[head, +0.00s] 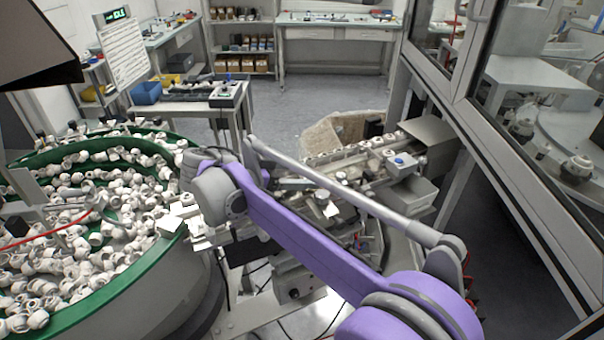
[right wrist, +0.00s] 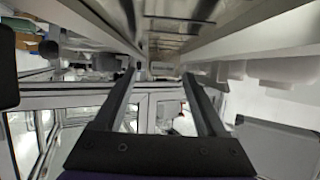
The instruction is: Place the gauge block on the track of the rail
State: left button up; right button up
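In the right wrist view a small light-grey block with dark lettering (right wrist: 162,70), probably the gauge block, shows between the tips of my right gripper (right wrist: 160,76). The two dark fingers are spread apart, with a gap visible on each side of the block, so I see no grip on it. Long pale bars of the rail (right wrist: 265,36) run along the top of this view, with a metallic channel between them. In the head view the rail assembly (head: 345,157) is partly covered by my purple right arm, which hides my right gripper and the block. My left gripper is out of view.
A green-rimmed bowl (head: 150,303) full of white caps stands at the left. A framed glass enclosure (head: 520,170) closes off the right side. A small table (head: 190,104) with a blue bin stands behind. Open floor (head: 310,100) lies beyond the rail.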

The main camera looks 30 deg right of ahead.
jog(key=shift+a, duration=0.1)
jog(key=v, duration=0.8)
jog(key=p+v, duration=0.1)
jog(key=v, duration=0.3)
jog(key=shift+r, duration=0.3)
